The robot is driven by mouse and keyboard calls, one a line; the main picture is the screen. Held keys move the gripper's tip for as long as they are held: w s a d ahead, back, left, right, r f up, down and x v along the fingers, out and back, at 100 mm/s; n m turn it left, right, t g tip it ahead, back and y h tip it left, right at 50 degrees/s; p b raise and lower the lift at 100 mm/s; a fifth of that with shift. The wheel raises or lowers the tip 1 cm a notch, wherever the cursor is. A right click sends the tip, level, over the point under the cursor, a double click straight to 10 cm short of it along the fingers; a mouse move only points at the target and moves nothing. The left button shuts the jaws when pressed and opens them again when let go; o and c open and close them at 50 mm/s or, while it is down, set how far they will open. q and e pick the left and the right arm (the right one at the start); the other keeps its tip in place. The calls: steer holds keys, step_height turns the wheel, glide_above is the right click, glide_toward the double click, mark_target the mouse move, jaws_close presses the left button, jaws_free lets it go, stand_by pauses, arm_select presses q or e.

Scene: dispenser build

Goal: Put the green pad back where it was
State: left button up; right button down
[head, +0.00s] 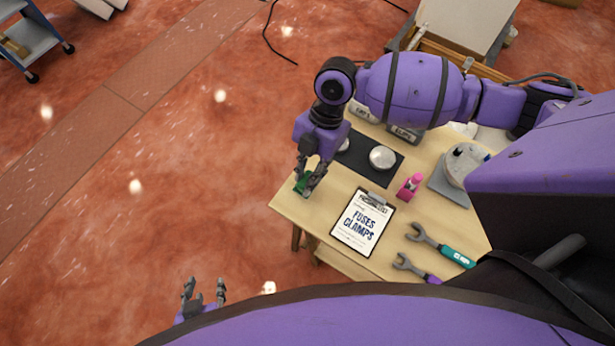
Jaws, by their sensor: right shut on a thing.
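The green pad (301,184) shows as a small green patch between the fingers of my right gripper (309,186). My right gripper is shut on it at the left corner of the wooden table (290,205). The fingers hide part of the pad, and I cannot tell whether it touches the tabletop. My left gripper (204,289) is open and empty, low in the view and off the table, over the red floor.
A dark mat (354,158) with round metal tins (382,157) lies behind the gripper. Bare tabletop lies between gripper and clipboard.

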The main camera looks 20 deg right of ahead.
steer(key=shift+w+f, duration=0.1)
steer(key=shift+f, duration=1.5)
steer(key=shift+f, duration=0.2)
steer(key=c, duration=1.6)
jaws_free()
steer(key=shift+o, duration=0.2)
steer(key=shift+r, duration=0.15)
steer(key=v, duration=1.2)
